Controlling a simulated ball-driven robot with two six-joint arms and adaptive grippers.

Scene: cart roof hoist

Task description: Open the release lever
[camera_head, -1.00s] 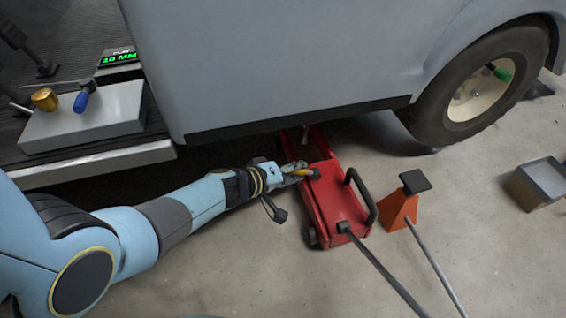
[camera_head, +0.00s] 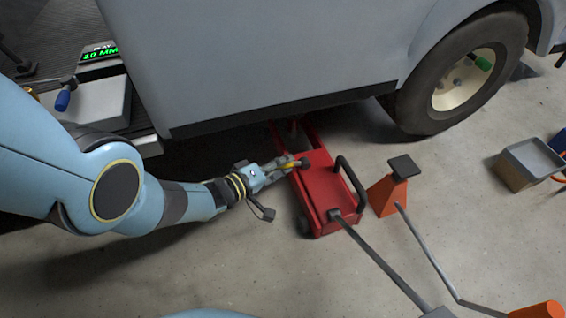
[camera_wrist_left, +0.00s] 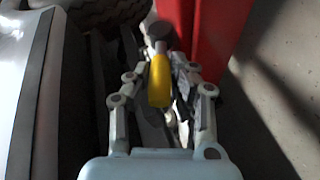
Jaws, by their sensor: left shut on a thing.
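The red floor jack (camera_head: 325,195) stands on the concrete beside and partly under the grey vehicle. The release lever has a yellow grip (camera_head: 290,165) and a dark round pivot on the jack's left side. My left gripper (camera_head: 283,167) reaches in from the left and is shut on the yellow grip. In the left wrist view the yellow grip (camera_wrist_left: 160,80) lies between the two fingers, pointing back towards the palm, with red jack metal (camera_wrist_left: 215,35) beyond. The fingers partly hide the lever. My right gripper is out of view.
The jack has a black side handle (camera_head: 352,182) and a long grey bar (camera_head: 380,265). An orange stand (camera_head: 385,195) is just to its right. A grey bin (camera_head: 530,163) sits farther right. The vehicle sill (camera_head: 280,112) overhangs the jack.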

